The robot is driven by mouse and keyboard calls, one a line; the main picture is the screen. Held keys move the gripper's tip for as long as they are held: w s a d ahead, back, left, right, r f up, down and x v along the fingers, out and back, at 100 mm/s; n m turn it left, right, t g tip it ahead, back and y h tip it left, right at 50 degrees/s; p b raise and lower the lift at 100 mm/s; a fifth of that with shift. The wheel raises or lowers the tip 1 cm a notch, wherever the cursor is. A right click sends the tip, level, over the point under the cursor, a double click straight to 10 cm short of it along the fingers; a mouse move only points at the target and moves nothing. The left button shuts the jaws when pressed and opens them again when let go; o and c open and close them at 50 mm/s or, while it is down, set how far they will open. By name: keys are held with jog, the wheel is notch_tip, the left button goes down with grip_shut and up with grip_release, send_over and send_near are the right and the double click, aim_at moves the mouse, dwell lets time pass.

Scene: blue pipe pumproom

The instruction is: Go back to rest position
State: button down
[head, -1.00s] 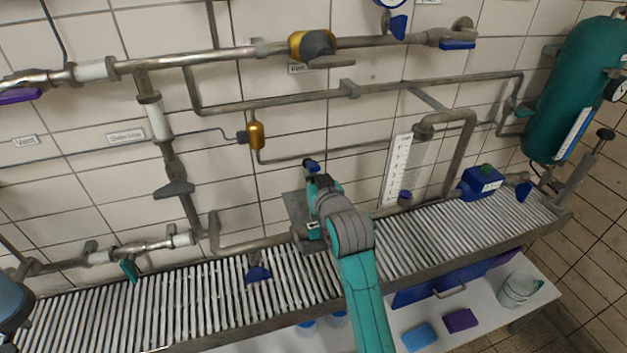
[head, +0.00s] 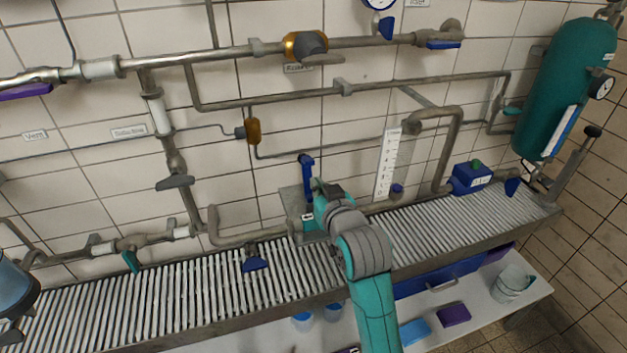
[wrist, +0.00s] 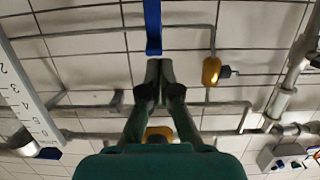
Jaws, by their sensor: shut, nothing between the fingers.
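My gripper (wrist: 158,72) is seen in the wrist view with its two dark fingers together and nothing between them. Just beyond the fingertips a blue lever (wrist: 153,25) runs to the top edge of the picture. I cannot tell whether the tips touch it. In the head view the blue lever (head: 306,172) stands upright just left of my teal and grey arm. The arm reaches in from the bottom edge over the ribbed grating, and its wrist hides the fingers there.
Grey pipes cross the tiled wall, with an orange valve (head: 304,45) and a blue handle (head: 254,264) low down. A ribbed grating (head: 190,300) runs below. At right are a blue box (head: 470,178), a teal tank (head: 568,85) and a bucket (head: 514,284) on the lower shelf.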

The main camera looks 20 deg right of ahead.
jog(key=s+f, duration=0.9)
jog(key=s, duration=0.3)
jog(key=s+f, duration=0.9)
jog(key=s, duration=0.3)
jog(key=s+g, duration=0.1)
jog(key=s, duration=2.5)
jog(key=shift+r, duration=0.2)
